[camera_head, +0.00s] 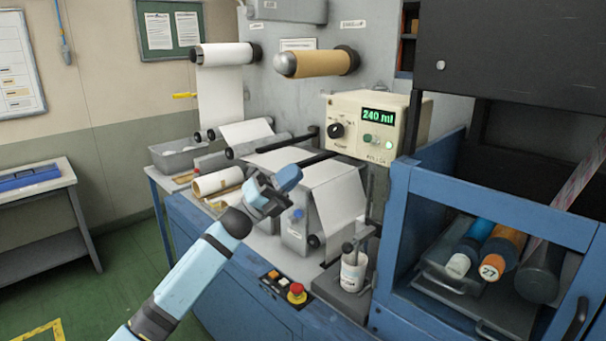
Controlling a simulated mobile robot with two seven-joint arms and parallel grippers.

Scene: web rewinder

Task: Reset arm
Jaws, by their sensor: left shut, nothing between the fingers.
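My left arm comes in from the lower left, light blue with dark joints. Its gripper (281,187) is shut and empty. It hangs in front of the web rewinder (245,275), near the cardboard-cored roll (217,182) and the grey block with a blue knob (296,232). I cannot tell from this view whether it touches anything. My right gripper is not in view.
A control box (370,122) reads 240 ml. A white bottle (353,268) stands at the front right of the machine, near a red stop button (297,291). A blue cabinet frame (490,204) holds several rolls at right.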

